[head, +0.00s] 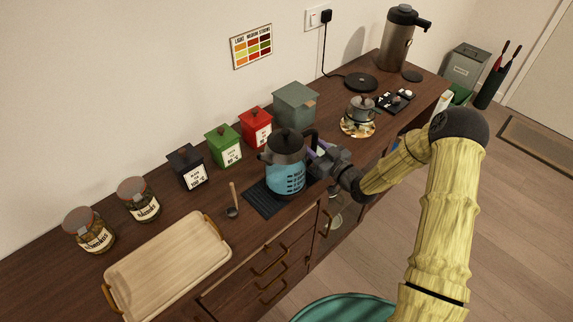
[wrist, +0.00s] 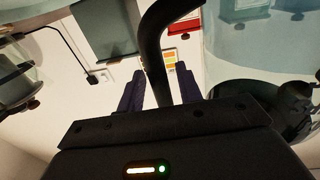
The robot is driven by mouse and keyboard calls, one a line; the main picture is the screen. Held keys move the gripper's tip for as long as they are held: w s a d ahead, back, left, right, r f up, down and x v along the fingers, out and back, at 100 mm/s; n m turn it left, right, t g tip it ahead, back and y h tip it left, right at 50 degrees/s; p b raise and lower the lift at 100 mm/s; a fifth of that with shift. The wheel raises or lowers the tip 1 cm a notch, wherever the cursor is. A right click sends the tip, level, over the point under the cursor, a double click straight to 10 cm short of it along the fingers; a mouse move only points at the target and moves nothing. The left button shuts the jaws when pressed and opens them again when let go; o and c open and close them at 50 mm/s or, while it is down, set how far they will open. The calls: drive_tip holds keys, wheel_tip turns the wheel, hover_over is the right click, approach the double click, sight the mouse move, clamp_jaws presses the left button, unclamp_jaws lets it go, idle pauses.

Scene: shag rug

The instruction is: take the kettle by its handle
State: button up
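The kettle (head: 286,178) has a blue-tinted clear body and a dark lid, and stands upright on a black slatted mat (head: 262,203) on the counter. Its black handle (head: 312,136) is on the right side, partly hidden by my gripper (head: 320,151). In the wrist view the curved handle (wrist: 153,35) runs down between the two purple fingers of my gripper (wrist: 160,69). The fingers are apart, with gaps showing beside the handle. The kettle's clear body (wrist: 260,45) fills the upper right there. Contact with the handle cannot be told.
Black, green and red canisters (head: 223,147) and a grey-green box (head: 295,104) stand behind the kettle. A small scoop (head: 232,211) and a wooden tray (head: 168,265) lie to the left. A small pot (head: 361,109) stands to the right.

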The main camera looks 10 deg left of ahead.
clamp_jaws()
idle(1.1)
drive_tip(key=shift+r, duration=0.15)
